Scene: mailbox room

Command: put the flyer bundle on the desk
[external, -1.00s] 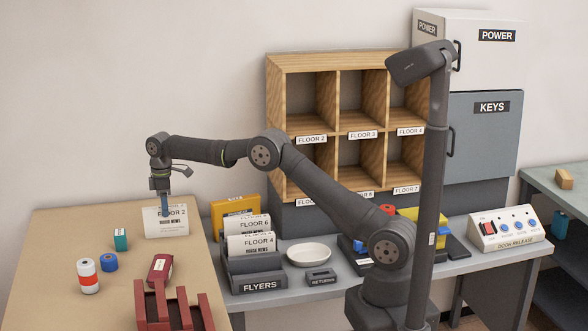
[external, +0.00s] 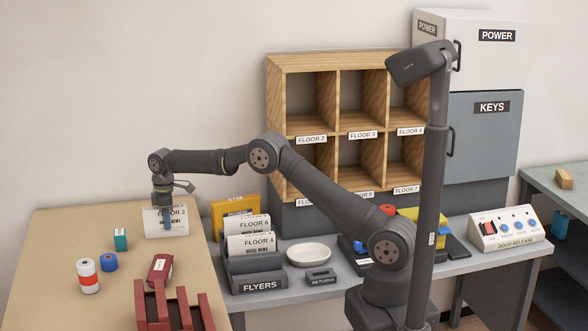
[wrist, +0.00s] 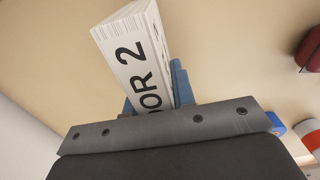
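The flyer bundle (external: 180,228), white and marked "FLOOR 2", stands upright at the back of the tan desk (external: 60,245). In the wrist view the bundle (wrist: 135,50) sits between the two blue fingers of my gripper (wrist: 152,98). In the external view my gripper (external: 166,219) reaches down over the bundle, one blue finger in front of its face. The fingers lie close to both sides, but whether they press on it cannot be told. The far finger is hidden in the external view.
The FLYERS holder (external: 260,283) with more bundles is to the right.

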